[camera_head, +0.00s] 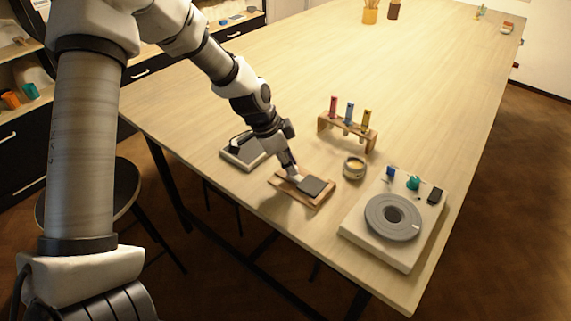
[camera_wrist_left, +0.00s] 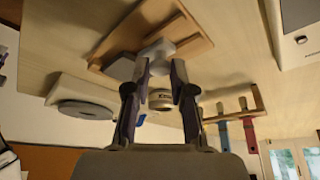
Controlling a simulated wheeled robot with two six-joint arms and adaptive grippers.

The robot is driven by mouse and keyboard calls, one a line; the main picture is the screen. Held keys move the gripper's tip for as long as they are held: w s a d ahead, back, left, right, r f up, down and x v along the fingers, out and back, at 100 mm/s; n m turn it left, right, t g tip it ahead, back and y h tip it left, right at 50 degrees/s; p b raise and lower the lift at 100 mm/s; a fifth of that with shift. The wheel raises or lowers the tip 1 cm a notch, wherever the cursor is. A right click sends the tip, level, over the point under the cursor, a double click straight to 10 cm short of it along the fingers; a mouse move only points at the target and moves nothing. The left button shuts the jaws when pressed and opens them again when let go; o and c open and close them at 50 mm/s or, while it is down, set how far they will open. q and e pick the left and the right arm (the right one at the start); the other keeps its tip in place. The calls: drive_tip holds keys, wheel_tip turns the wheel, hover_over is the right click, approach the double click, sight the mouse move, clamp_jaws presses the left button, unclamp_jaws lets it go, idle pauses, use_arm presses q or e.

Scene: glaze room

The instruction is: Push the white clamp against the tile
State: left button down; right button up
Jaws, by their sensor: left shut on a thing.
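A wooden board (camera_head: 287,192) lies near the table's front edge, with a dark grey tile (camera_head: 312,186) on it. The white clamp (camera_head: 295,178) is on the board, left of the tile and very close to it. I cannot tell whether they touch. My left gripper (camera_head: 292,172) reaches down from the upper left and is shut on the clamp, partly hiding it. In the left wrist view the clamp (camera_wrist_left: 154,52) shows at the fingertips of the gripper (camera_wrist_left: 160,68), with the board (camera_wrist_left: 188,46) behind. My right gripper is not in view.
A small jar (camera_head: 354,167) and a wooden rack (camera_head: 327,127) with coloured tubes stand behind the board. A pale panel with a grey disc (camera_head: 371,219) is at the right. A grey-topped device (camera_head: 246,154) lies at the left. The far table is mostly clear.

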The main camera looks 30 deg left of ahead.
use_arm(q)
drive_tip(key=c, duration=1)
unclamp_jaws()
drive_tip(key=shift+w, duration=0.1)
drive_tip(key=v, duration=1.2)
drive_tip(key=shift+w, duration=0.1)
drive_tip(key=shift+f, duration=0.1)
